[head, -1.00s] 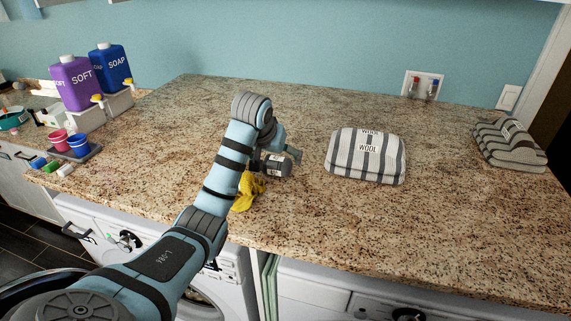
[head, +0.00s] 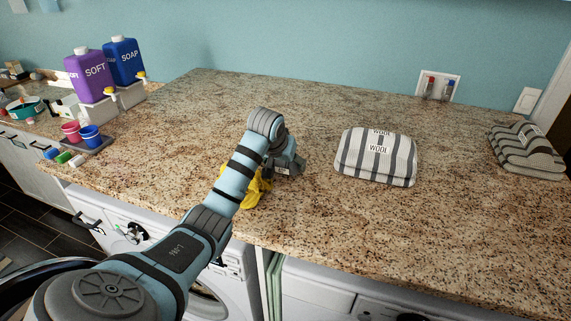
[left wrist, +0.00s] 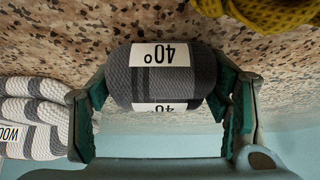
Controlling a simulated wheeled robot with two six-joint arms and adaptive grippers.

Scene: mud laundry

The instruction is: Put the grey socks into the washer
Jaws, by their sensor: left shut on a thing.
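The grey socks (left wrist: 165,78) are a rolled dark grey bundle with white "40°" labels. In the left wrist view they lie between the two fingers of my left gripper (left wrist: 162,105), which is shut on them. They are at the worktop surface; whether they touch it I cannot tell. In the head view my left gripper (head: 290,165) is low over the middle of the worktop and largely hides the socks. A white front-loading machine (head: 236,262) stands under the worktop, partly behind my arm. A round dark door rim (head: 40,268) stands out at the lower left. My right gripper is not in view.
A yellow cloth (head: 255,192) lies beside the socks, partly behind my arm. A striped wool bundle (head: 375,157) and a folded grey striped textile (head: 527,150) lie to the right. Detergent bottles (head: 95,72) and cups (head: 90,136) stand left. The front right worktop is clear.

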